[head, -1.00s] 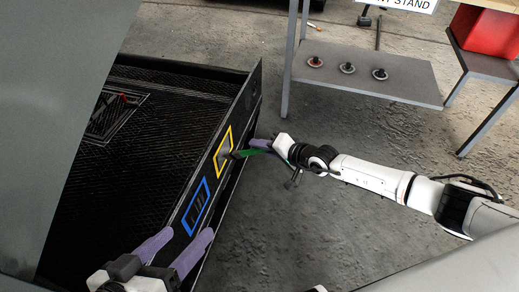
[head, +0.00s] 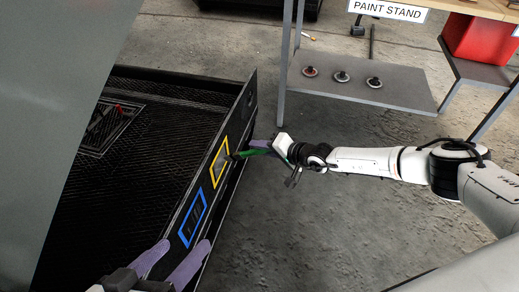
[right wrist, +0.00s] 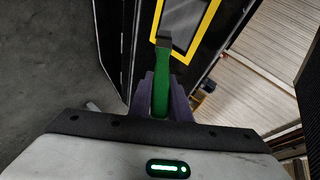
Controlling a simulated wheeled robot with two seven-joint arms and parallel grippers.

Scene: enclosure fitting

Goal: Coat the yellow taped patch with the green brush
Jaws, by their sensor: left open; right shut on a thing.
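The yellow taped patch (head: 213,172) is on the upright side wall of the black open enclosure, its inside grey. My right gripper (head: 264,145) is shut on the green brush (head: 250,153), whose dark head points left to the patch's right edge; I cannot tell if it touches. In the right wrist view the green brush (right wrist: 162,85) runs up between the fingers, its head beside the lower left of the yellow frame (right wrist: 185,57). My left gripper (head: 180,259) is open and empty at the bottom of the head view, below the patches.
A blue taped patch (head: 186,232) is nearer on the same wall. A red box (head: 474,40) stands at far right. The concrete floor between wall and stand is clear.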

